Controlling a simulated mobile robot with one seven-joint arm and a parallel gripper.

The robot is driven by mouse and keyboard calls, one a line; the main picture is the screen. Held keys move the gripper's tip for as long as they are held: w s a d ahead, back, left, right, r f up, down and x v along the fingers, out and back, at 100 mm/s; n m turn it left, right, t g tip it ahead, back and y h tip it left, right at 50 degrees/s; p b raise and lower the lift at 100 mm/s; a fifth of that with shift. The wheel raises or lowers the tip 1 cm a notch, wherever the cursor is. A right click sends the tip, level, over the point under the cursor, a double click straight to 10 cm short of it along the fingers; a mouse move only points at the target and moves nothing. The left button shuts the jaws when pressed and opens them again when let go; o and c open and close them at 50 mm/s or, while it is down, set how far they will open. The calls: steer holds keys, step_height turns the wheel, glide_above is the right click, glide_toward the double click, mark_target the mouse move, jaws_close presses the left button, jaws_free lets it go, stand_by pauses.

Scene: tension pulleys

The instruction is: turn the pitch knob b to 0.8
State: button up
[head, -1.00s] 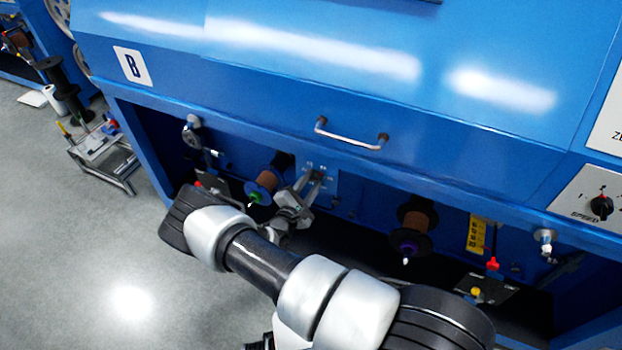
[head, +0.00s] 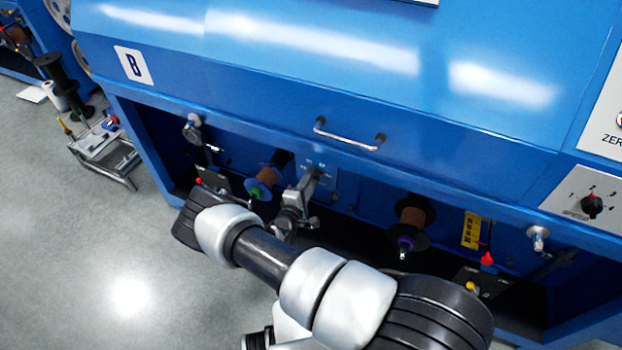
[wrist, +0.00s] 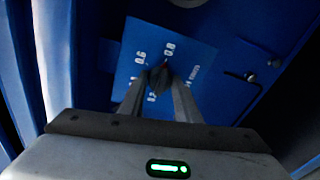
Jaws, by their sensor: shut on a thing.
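The pitch knob b (wrist: 160,75) is a small dark knob on a blue dial plate (wrist: 197,62) with white numbers, in the wrist view. The 0.6 and 0.8 marks are on the plate's upper part. A faint reddish mark shows at the knob's top, on the side towards 0.8; its exact setting is hard to tell. My gripper (wrist: 159,84) is shut on the knob, with a finger on each side hiding much of it. In the head view my gripper (head: 312,180) reaches into the recess under the blue hood, in front of the dial plate (head: 322,164).
A spool with a green hub (head: 264,180) is close left of my gripper. Another spool with a purple hub (head: 412,225) is to the right. The hood's lower edge and metal handle (head: 347,139) are just above. Open floor (head: 90,240) lies to the left.

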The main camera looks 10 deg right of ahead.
steer(key=shift+f, duration=0.1)
steer(key=o, duration=1.1)
steer(key=shift+c, duration=0.2)
steer(key=p+v, duration=0.1)
steer(key=v, duration=1.6)
steer(key=shift+s+a, duration=0.2)
